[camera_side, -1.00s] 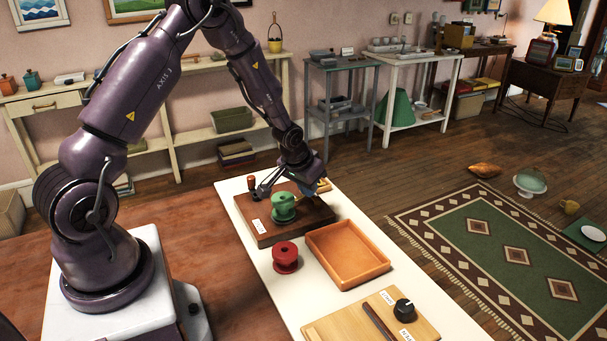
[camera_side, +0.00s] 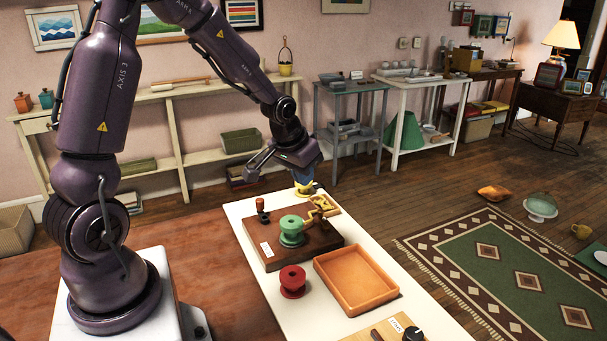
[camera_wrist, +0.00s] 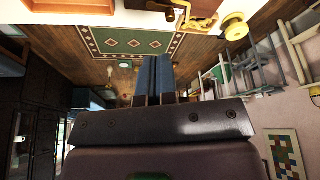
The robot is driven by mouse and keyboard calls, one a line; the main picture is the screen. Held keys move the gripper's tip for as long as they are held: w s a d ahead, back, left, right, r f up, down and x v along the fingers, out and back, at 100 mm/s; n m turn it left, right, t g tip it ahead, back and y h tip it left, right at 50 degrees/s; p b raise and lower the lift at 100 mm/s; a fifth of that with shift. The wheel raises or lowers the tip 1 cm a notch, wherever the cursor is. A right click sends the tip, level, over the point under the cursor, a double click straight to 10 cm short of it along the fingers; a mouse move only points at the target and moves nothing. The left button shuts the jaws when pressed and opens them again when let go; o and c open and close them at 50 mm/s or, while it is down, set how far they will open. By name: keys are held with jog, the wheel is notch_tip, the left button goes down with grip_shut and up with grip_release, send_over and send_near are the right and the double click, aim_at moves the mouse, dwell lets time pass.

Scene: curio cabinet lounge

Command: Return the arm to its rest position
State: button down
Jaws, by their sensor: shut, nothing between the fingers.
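My gripper (camera_side: 306,178) is shut and empty, raised above the far end of the white table (camera_side: 240,211). Its blue fingers lie together in the wrist view (camera_wrist: 153,80). A brown board (camera_side: 270,254) carries a green spool (camera_side: 291,231), a small orange-topped peg (camera_side: 261,209) and a brass crank (camera_side: 324,206). A yellow spool-like piece (camera_side: 304,189) shows just below the fingertips in the side view; the wrist view shows it (camera_wrist: 235,27) off to one side of the fingers.
A red spool (camera_side: 293,281) and an empty orange tray (camera_side: 356,279) stand on the table. A light wooden board with a black knob (camera_side: 412,333) is at the near end. A shelf (camera_side: 178,160) lines the wall behind. The air around my gripper looks clear.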

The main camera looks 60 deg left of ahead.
jog(key=shift+s, duration=0.1)
jog(key=s+d+r+m+t+h, duration=0.1)
jog(key=s+d+r+m, duration=0.3)
jog(key=s+d+r, duration=1.1)
jog(key=shift+s+d+r+h, duration=0.3)
jog(key=shift+s+d+r, duration=0.1)
jog(key=shift+s, duration=0.75)
